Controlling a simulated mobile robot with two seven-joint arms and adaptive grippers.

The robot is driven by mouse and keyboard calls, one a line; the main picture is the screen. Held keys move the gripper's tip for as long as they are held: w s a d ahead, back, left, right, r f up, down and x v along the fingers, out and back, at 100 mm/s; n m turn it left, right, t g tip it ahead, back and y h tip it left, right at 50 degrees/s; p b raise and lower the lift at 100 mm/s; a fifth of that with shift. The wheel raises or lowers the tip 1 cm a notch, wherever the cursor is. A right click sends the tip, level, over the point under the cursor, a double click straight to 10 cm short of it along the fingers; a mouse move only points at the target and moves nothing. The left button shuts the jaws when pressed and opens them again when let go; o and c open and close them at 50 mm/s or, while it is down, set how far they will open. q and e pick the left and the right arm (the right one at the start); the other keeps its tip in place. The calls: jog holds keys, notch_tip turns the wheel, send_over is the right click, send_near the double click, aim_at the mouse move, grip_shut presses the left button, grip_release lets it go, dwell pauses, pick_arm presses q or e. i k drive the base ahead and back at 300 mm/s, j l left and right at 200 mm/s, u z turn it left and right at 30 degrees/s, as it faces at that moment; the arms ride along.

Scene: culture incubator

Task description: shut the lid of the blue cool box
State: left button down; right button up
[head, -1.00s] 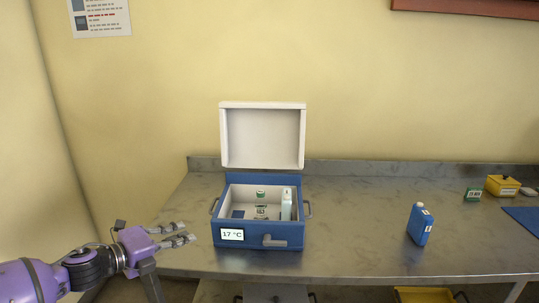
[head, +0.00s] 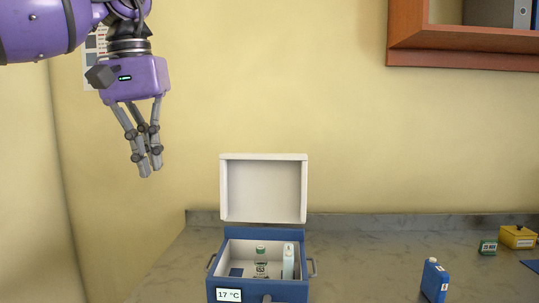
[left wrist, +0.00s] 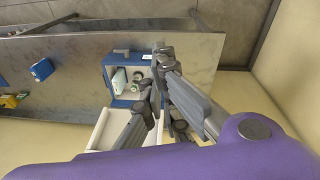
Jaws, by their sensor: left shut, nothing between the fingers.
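My right gripper is not in view.
A blue bottle (head: 434,281) stands on the bench to the right. A wooden wall shelf (head: 425,50) hangs at upper right. The bench left of the cool box is clear.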

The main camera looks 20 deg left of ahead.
aim_at(254, 188)
jog(key=i, duration=2)
